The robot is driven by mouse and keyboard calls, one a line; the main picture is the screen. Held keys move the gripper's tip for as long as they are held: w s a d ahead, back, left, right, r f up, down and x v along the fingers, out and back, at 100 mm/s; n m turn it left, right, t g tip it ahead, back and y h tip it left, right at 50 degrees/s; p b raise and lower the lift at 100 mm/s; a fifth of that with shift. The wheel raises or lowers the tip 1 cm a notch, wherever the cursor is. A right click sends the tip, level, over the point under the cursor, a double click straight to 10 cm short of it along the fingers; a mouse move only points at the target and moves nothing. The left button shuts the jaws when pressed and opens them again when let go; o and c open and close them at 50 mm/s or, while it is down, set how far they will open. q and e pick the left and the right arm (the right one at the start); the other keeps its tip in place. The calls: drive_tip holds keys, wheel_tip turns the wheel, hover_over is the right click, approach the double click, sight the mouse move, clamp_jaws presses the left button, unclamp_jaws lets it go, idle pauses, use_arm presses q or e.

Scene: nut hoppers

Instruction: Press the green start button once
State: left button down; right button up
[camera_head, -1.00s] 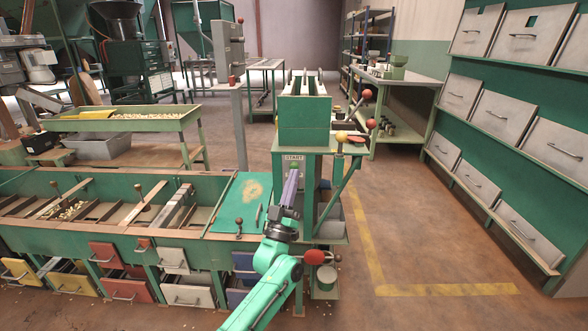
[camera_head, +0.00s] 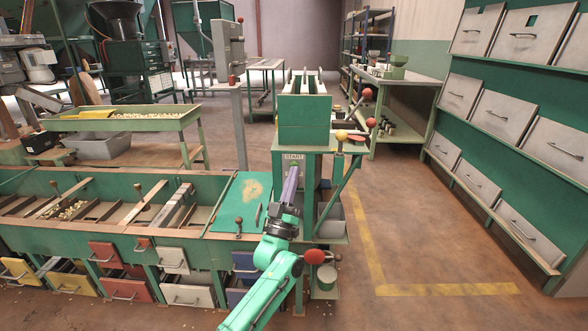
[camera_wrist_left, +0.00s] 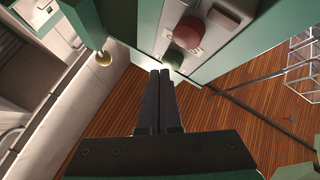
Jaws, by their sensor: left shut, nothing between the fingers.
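The green start button (camera_head: 294,163) sits just under the START label (camera_head: 293,156) on the green machine's front. In the left wrist view the green button (camera_wrist_left: 173,58) shows just beyond and slightly right of my fingertips, beside a larger red button (camera_wrist_left: 189,32). My left gripper (camera_head: 292,170) is shut and empty, pointing up at the panel; it also shows in the left wrist view (camera_wrist_left: 159,73). The fingertips look very close to the button; I cannot tell whether they touch it. My right gripper is not in view.
A lever with a red knob (camera_head: 315,256) stands right of my left arm. Levers with red and yellow knobs (camera_head: 341,135) are on the machine's right side. A green hopper bench (camera_head: 120,241) with coloured drawers fills the left. The floor on the right is clear.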

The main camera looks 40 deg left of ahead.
use_arm(q)
drive_tip(key=shift+w+a+b, duration=0.3)
drive_tip(key=shift+w, duration=0.1)
idle(0.7)
drive_tip(key=shift+r, duration=0.1)
drive_tip(key=shift+s+d+p, duration=0.6)
drive_tip(key=shift+s+p, duration=0.1)
drive_tip(key=shift+s, duration=0.05)
drive_tip(key=s+d+p, duration=0.1)
drive_tip(key=s, duration=0.1)
drive_tip(key=s+d+p, duration=0.2)
idle(0.4)
